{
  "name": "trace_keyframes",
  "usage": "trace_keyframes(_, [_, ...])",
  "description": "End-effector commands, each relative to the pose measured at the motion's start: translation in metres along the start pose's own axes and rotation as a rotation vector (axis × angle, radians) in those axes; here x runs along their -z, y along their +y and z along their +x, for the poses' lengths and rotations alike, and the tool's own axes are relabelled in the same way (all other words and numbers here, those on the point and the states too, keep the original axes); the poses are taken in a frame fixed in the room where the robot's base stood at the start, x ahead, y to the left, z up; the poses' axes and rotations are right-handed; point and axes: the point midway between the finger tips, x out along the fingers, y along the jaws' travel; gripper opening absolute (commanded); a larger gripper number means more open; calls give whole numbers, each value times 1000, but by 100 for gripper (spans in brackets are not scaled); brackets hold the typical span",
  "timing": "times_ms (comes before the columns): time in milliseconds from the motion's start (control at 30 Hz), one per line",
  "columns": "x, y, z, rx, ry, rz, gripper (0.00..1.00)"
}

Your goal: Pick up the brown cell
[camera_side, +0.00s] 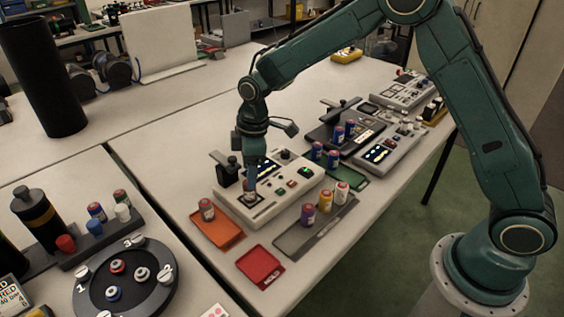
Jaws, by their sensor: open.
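My gripper (250,188) points straight down over the front left corner of the white tester box (273,204). Its fingers are small here and partly merge with what lies below. A small brownish-red end shows at the fingertips, in or over the round socket; I cannot tell whether it is a cell or whether the fingers touch it. A brownish-red cell (207,209) stands upright on the orange tray (222,234), left of my gripper and apart from it. I cannot tell for sure which is the brown cell.
An empty red tray (260,267) lies in front. More testers and blue cells (338,134) stand behind. A black round carousel (125,283) sits on the left table, across a gap.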

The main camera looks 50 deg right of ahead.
Motion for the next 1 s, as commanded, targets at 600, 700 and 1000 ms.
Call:
trace_keyframes(600, [-1,1,30,1,-1,1,56])
trace_keyframes(700, [-1,2,40,1,-1,1,56])
trace_keyframes(1000, [-1,3,69,1,-1,1,56])
